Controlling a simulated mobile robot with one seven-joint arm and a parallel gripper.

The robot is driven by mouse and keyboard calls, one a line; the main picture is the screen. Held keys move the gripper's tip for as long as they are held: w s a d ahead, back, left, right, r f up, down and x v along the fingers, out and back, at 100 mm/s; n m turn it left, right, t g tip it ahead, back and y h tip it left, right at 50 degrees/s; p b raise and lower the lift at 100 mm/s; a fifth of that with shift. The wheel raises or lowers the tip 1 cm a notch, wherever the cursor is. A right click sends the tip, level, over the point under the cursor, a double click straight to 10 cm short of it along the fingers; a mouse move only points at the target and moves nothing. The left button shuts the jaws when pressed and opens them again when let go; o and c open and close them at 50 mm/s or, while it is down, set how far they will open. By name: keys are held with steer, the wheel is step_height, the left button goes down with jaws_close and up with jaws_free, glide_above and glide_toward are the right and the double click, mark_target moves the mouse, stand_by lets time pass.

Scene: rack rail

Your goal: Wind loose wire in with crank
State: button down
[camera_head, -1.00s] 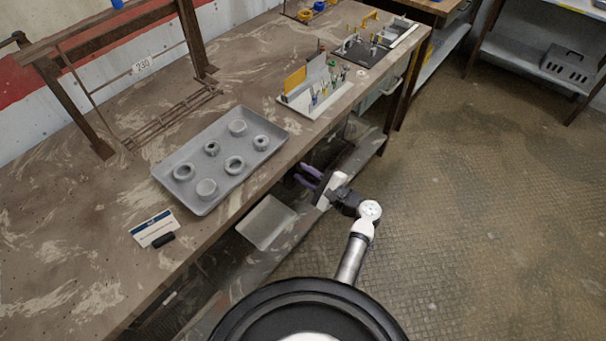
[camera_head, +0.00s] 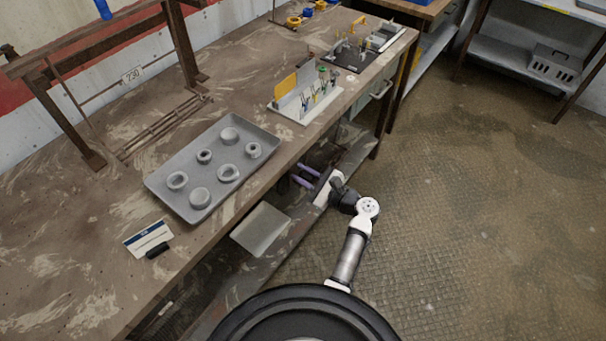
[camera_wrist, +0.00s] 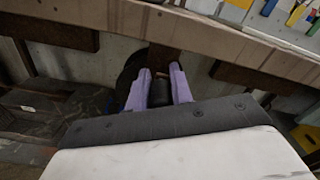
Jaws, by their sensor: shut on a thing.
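My gripper (camera_head: 303,181) is at the front of the workbench, below the edge of its top. Its two purple fingers also show in the wrist view (camera_wrist: 161,82). They are shut on a short dark cylinder, which looks like the crank's handle (camera_wrist: 160,94). A dark rounded shape (camera_wrist: 130,76), perhaps the drum, lies behind and left of the fingers, partly hidden by them. A brown upright part (camera_wrist: 167,60) is just beyond the fingertips.
The bench edge (camera_wrist: 190,30) runs above the fingers. On the bench are a grey tray (camera_head: 160,186) of ring-shaped parts, a labelled card (camera_head: 148,239) and a white holder (camera_head: 292,115) with small tools. The floor to the right is clear.

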steer(key=shift+f, duration=0.1)
steer(key=c, duration=1.3)
jaws_free()
steer(key=shift+b+v, duration=2.05)
steer(key=shift+v, duration=4.9)
